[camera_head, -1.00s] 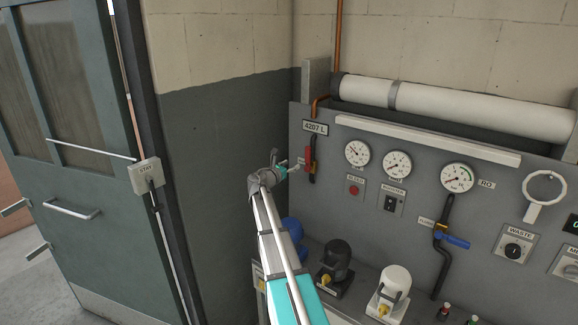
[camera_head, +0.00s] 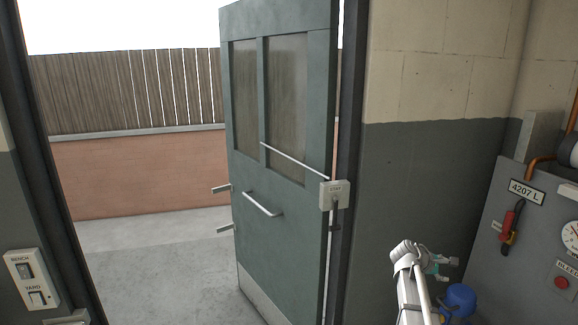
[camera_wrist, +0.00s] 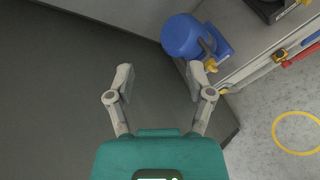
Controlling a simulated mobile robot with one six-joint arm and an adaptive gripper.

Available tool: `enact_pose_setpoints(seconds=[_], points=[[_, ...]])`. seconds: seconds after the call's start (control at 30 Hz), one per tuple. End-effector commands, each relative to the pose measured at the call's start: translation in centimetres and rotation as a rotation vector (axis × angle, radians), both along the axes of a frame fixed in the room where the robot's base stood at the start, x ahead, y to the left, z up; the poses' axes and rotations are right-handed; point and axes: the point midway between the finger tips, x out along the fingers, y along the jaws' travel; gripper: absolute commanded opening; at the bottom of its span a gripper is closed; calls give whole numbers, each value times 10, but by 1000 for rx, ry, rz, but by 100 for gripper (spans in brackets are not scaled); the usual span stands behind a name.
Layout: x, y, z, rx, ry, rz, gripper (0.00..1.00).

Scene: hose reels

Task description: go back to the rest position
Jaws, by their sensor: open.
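My gripper (camera_wrist: 160,85) is open and empty in the wrist view, its two grey fingers spread apart. It points down past the end of the bench, with a blue pump-like unit (camera_wrist: 182,36) beyond its right finger. In the head view my gripper (camera_head: 447,268) is small, at the lower right, in front of the dark lower wall and just above the blue unit (camera_head: 459,298). It touches nothing that I can see.
A green door (camera_head: 275,160) stands open onto a yard with a fence (camera_head: 130,90). A door box (camera_head: 334,194) is at its edge. The panel (camera_head: 500,240) with a red-handled valve (camera_head: 508,222) is at right. A yellow ring (camera_wrist: 297,132) marks the floor.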

Motion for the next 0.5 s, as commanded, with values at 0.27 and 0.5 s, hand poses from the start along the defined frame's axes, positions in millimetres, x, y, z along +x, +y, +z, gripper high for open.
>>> enact_pose_setpoints(seconds=[0.27, 0.5], points=[[-62, 118, -58, 426, -237, -245, 69], [-122, 221, -94, 762, -318, -520, 69]])
